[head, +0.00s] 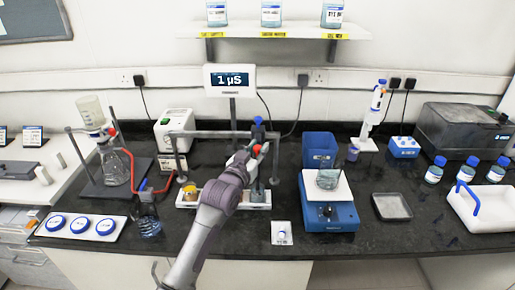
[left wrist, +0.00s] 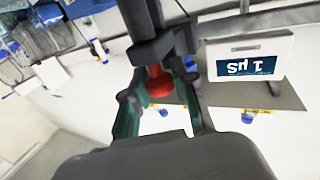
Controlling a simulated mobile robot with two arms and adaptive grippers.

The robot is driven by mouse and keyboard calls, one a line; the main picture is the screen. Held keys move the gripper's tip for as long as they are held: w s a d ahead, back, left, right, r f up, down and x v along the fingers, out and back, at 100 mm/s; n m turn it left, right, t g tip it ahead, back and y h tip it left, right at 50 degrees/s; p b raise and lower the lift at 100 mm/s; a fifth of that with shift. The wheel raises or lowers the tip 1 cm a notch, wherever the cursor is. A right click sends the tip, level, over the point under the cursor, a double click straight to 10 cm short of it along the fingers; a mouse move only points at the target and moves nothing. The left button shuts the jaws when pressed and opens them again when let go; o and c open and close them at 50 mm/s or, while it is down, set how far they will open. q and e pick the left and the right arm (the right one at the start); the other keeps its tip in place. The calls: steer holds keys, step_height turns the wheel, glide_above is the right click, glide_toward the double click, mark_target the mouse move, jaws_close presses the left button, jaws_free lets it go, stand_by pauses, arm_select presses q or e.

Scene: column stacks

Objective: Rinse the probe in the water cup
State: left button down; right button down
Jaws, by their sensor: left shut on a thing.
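My left gripper (head: 258,151) is raised above the white tray (head: 232,205) in the middle of the bench. In the left wrist view, its fingers (left wrist: 160,100) are shut around a dark part with a red knob (left wrist: 160,83), which I take to be the probe. The red part also shows at the gripper in the head view (head: 265,148). The probe's lower end is hard to make out. A cup with yellowish contents (head: 190,191) stands at the tray's left end. A clear cup (head: 258,192) stands at its right end, partly hidden by my arm. My right gripper is out of view.
The meter (head: 230,80) reads 1 µS behind the tray. A grey stand frame (head: 184,134) surrounds the work spot. A blue balance with a beaker (head: 328,214) is to the right, and a flask of blue liquid (head: 149,218) to the left.

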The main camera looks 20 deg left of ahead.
arm_select(q)
steer(key=shift+t, duration=0.3)
step_height(320, 180, up, 6)
steer(key=p, duration=0.3)
steer(key=shift+a+r+p, duration=0.1)
steer(key=shift+r+p, duration=0.05)
steer(key=shift+p, duration=0.25)
steer(key=shift+r, duration=0.3)
steer(key=shift+f, duration=0.1)
steer(key=c, duration=1.1)
jaws_free()
steer(key=shift+o, duration=0.9)
steer(key=shift+f, duration=0.2)
